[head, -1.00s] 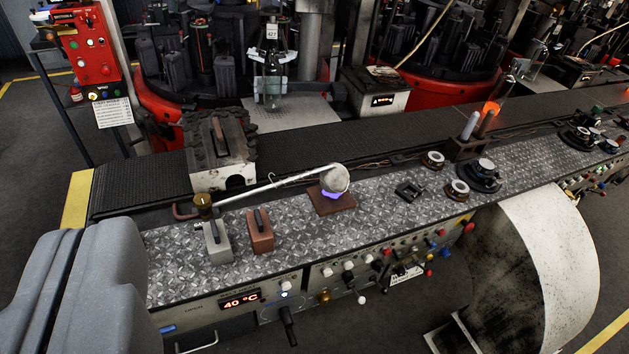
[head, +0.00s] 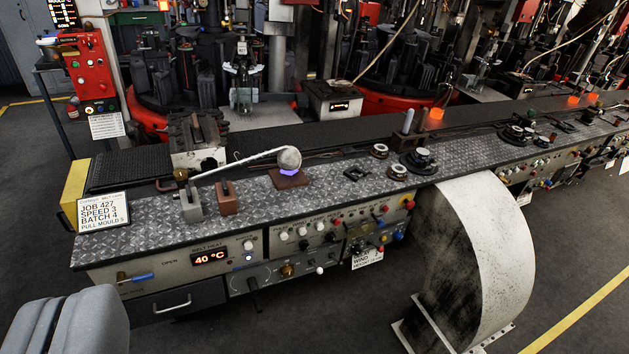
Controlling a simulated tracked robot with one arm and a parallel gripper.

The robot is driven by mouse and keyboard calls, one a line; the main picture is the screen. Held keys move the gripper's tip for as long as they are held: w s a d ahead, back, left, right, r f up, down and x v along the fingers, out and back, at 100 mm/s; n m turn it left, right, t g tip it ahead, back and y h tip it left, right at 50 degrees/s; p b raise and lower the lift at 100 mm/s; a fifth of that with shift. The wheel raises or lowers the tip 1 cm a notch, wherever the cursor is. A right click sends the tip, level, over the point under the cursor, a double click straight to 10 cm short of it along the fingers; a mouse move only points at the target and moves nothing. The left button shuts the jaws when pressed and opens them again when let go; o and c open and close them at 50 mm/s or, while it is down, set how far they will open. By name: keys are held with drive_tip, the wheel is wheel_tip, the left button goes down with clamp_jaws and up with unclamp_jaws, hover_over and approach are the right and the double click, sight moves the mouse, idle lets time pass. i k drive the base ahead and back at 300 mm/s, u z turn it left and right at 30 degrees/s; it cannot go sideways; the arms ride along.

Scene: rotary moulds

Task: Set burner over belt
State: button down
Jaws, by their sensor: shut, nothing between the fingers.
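The burner (head: 240,162) is a pale rod with a round grey head (head: 289,159) at its right end and a dark, brass-topped valve at its left end. Its head is over a brown block (head: 289,179) on the metal-topped console, with a violet-blue glow beneath it. The dark belt (head: 300,137) runs behind the console from left to right; the burner head is in front of it, not over it. My gripper (head: 68,322) shows as two grey rounded parts, close together, at the bottom left, in front of the console and well away from the burner. It is shut and empty.
A white block-like housing (head: 198,153) straddles the belt at left. Grey (head: 190,207) and brown (head: 228,199) handled blocks stand in front of the rod. A job sign (head: 104,211) stands at the console's left end. A curved pale chute (head: 480,255) juts forward at right.

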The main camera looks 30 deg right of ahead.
sight(289, 159)
drive_tip(key=k, duration=0.45)
drive_tip(key=z, duration=0.45)
drive_tip(key=i, duration=2)
drive_tip(key=u, duration=0.4)
